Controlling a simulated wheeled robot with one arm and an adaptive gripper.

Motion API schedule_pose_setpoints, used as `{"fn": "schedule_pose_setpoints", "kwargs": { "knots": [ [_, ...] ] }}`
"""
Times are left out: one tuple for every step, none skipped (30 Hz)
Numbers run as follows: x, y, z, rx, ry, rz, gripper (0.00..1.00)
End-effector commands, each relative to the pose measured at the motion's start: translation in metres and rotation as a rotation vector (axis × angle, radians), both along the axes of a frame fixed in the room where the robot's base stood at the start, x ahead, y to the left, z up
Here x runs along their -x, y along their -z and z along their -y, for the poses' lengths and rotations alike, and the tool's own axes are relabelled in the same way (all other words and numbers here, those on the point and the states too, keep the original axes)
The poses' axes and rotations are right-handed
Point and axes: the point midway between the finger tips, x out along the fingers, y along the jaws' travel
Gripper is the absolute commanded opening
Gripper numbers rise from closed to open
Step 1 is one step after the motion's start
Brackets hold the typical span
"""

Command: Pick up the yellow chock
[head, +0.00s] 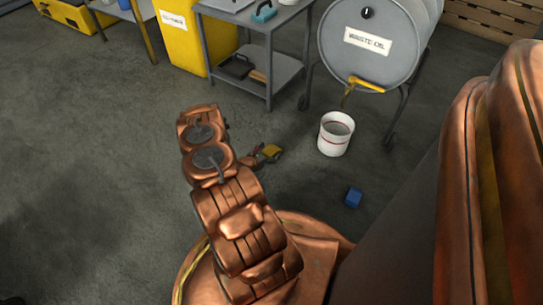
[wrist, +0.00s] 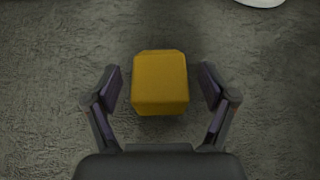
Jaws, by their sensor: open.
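The yellow chock (wrist: 160,85) is a small block with bevelled corners on the grey floor. In the wrist view it sits between the two fingers of my gripper (wrist: 161,92). The fingers are open, with a gap on each side of the chock. In the head view the chock (head: 272,151) shows just beyond the end of my gripper (head: 268,154), partly hidden by it. Whether the fingertips reach down to the floor cannot be told.
A white bucket (head: 335,134) stands on the floor under the waste oil drum (head: 378,62). A grey cart (head: 265,57) and a yellow bin (head: 190,40) stand behind. The floor at left is clear.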

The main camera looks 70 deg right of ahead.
Motion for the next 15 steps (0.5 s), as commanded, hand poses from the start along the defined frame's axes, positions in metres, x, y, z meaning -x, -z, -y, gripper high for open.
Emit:
{"fn": "schedule_pose_setpoints", "kwargs": {
  "knots": [
    [0.0017, 0.0040, 0.0048, 0.002, 0.002, 0.002, 0.83],
    [0.0022, 0.0041, 0.0066, 0.002, 0.002, 0.002, 0.83],
    [0.0024, 0.0042, 0.0085, 0.003, 0.002, 0.002, 0.83],
    [0.0025, 0.0042, 0.0094, 0.002, 0.001, 0.001, 0.83],
    [0.0025, 0.0040, 0.0101, 0.003, 0.000, 0.002, 0.83],
    [0.0024, 0.0037, 0.0105, 0.001, -0.001, 0.001, 0.83],
    [0.0024, 0.0035, 0.0105, 0.001, -0.001, 0.001, 0.83],
    [0.0023, 0.0033, 0.0104, 0.001, -0.001, 0.001, 0.83],
    [0.0023, 0.0031, 0.0103, 0.001, -0.001, 0.001, 0.83],
    [0.0023, 0.0031, 0.0103, 0.002, -0.001, 0.001, 0.83],
    [0.0025, 0.0031, 0.0102, 0.002, -0.001, 0.000, 0.83],
    [0.0024, 0.0030, 0.0102, 0.002, -0.001, 0.000, 0.80],
    [0.0025, 0.0031, 0.0101, 0.002, -0.001, 0.000, 0.77],
    [0.0024, 0.0030, 0.0102, 0.002, -0.001, 0.000, 0.74],
    [0.0024, 0.0031, 0.0100, 0.001, -0.001, 0.000, 0.70]
  ]
}}
